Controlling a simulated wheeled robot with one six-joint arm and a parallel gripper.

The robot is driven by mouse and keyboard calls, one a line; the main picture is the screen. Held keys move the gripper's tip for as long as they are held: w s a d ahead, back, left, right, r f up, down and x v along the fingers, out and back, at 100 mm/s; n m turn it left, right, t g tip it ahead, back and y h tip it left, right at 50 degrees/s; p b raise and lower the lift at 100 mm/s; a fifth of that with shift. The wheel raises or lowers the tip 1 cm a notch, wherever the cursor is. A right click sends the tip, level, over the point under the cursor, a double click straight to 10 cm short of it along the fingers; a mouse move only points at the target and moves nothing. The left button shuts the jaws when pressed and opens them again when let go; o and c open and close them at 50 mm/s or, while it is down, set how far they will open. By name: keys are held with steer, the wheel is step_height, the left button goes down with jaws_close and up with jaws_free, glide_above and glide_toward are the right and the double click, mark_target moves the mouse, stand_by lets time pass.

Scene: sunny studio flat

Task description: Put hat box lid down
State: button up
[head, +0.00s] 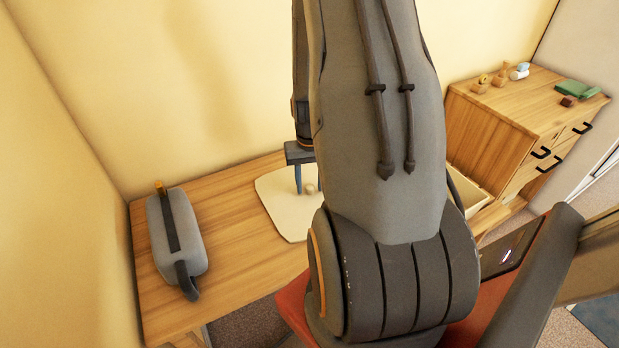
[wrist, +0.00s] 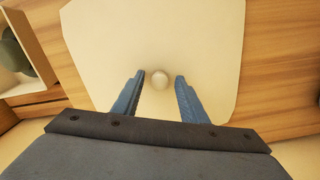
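The hat box lid (head: 275,212) is a flat cream panel with cut corners and a small round pale knob (head: 310,189). It appears to lie flat on the wooden table, partly hidden behind my arm in the head view. My gripper (head: 303,191) is low over the lid. In the wrist view my gripper (wrist: 160,77) is open, its blue fingers on either side of the knob with a clear gap to each.
An open pale box (head: 468,192) stands to the right, partly hidden; in the wrist view an open box (wrist: 36,45) holds something grey-green. A grey case (head: 177,235) lies at the table's left. A drawer cabinet (head: 500,125) with small objects is at far right. The table's front left is bare.

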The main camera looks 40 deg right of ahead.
mark_target(310, 186)
step_height(310, 186, up, 12)
steer(key=b, duration=0.3)
steer(key=s+a+r+n, duration=0.1)
steer(key=a+n, duration=0.1)
steer(key=a, duration=0.6)
steer(key=a+r+n+t, duration=0.1)
steer(key=a+n, duration=0.1)
steer(key=a, duration=0.6)
steer(key=s+a+r+n, duration=0.1)
steer(key=a+n, duration=0.1)
steer(key=a, duration=0.6)
steer(key=shift+s+a+r+t, duration=0.3)
steer(key=shift+s, duration=0.05)
steer(key=shift+f+b, duration=0.45)
steer(key=shift+f, duration=0.05)
